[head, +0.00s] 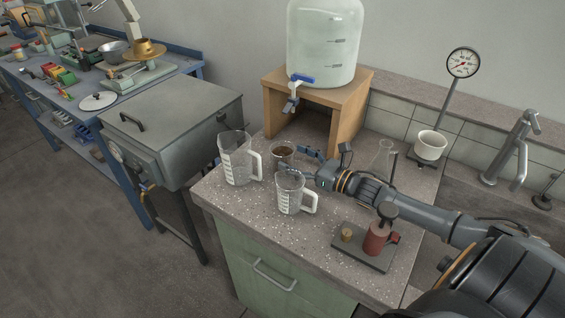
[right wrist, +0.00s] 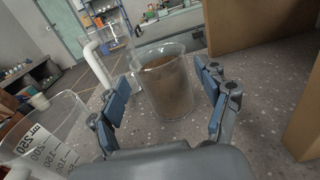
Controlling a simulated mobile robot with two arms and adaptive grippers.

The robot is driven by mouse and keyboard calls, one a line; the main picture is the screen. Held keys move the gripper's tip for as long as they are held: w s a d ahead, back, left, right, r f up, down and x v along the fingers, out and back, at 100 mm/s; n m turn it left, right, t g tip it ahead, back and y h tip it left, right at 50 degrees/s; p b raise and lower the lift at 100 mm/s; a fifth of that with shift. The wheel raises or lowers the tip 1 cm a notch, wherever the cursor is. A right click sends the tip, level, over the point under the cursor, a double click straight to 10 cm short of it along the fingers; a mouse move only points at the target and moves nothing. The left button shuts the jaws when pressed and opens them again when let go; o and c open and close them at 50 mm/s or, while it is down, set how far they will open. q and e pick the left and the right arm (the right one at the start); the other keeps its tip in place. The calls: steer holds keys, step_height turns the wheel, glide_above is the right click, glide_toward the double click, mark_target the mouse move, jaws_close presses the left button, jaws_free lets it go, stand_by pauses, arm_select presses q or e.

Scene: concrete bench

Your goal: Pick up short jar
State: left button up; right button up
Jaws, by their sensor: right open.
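The short jar (head: 281,151) is a clear glass vessel with brown contents, standing upright on the speckled concrete bench (head: 240,203). My right gripper (head: 298,161) is open, with its fingers pointing at the jar. In the right wrist view the jar (right wrist: 167,88) stands ahead, between the two spread fingers. The fingers appear apart from the glass, and the gripper (right wrist: 163,93) holds nothing. My left gripper is not in view.
One clear measuring jug (head: 236,160) stands left of the jar; another (head: 290,193) stands in front, close below my right gripper. A wooden stand (head: 345,108) with a large water vessel (head: 325,45) rises behind. A red device (head: 376,238) sits on a plate at front right.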

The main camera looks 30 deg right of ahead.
steer(key=shift+x, duration=1)
steer(key=shift+c, duration=0.3)
steer(key=c, duration=1)
steer(key=shift+r, duration=0.1)
steer(key=shift+s+r, duration=0.1)
steer(key=shift+s, duration=0.05)
step_height(320, 180, up, 7)
steer(key=v, duration=1.9)
steer(key=shift+s+d, duration=0.25)
steer(key=shift+d, duration=0.2)
